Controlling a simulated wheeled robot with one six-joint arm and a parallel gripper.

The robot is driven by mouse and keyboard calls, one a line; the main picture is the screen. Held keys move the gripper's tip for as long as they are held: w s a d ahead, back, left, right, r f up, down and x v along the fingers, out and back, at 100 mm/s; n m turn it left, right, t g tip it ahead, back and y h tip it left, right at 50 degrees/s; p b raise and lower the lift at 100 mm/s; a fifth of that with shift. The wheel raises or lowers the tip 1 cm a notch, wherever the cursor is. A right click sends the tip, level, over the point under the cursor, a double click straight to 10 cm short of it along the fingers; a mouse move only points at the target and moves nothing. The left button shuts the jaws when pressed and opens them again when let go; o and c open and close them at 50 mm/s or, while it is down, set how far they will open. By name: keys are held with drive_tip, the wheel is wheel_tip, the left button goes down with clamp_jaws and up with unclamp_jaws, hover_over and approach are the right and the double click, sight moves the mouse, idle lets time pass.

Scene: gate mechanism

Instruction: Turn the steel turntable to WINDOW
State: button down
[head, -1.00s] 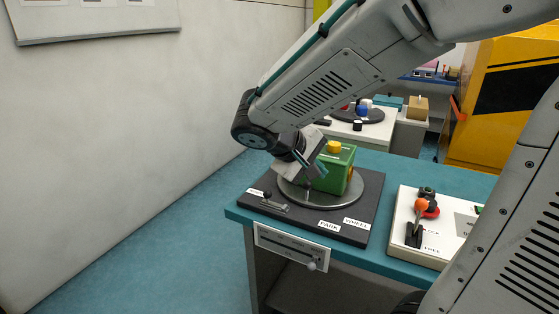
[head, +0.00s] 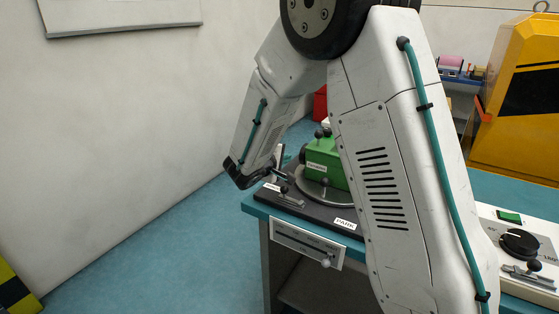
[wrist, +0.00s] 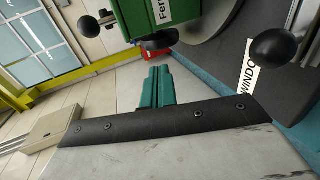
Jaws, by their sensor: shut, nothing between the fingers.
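The steel turntable (head: 312,192) is a grey disc on a dark base plate. It carries a green box (head: 322,160) with black knobs and a white label; my arm hides its right part. In the wrist view the green box (wrist: 182,12) is at the top, with the disc (wrist: 212,24) behind it. The WINDOW label (wrist: 249,79) is at the right there and is partly cut off. The PARK label (head: 345,223) is on the front of the base. My gripper (wrist: 157,75) is shut and empty, left of the disc and apart from the box.
A black-knobbed lever (head: 285,192) stands on the base near the WINDOW label; its knob (wrist: 273,47) is close to my gripper. A slider panel (head: 305,243) is on the bench front. A dial box (head: 530,255) is at right.

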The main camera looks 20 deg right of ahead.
sight(300, 155)
drive_tip(key=x, duration=0.7)
drive_tip(key=shift+w+d+f, duration=0.1)
drive_tip(key=shift+d+f, duration=0.05)
drive_tip(key=shift+d, duration=0.1)
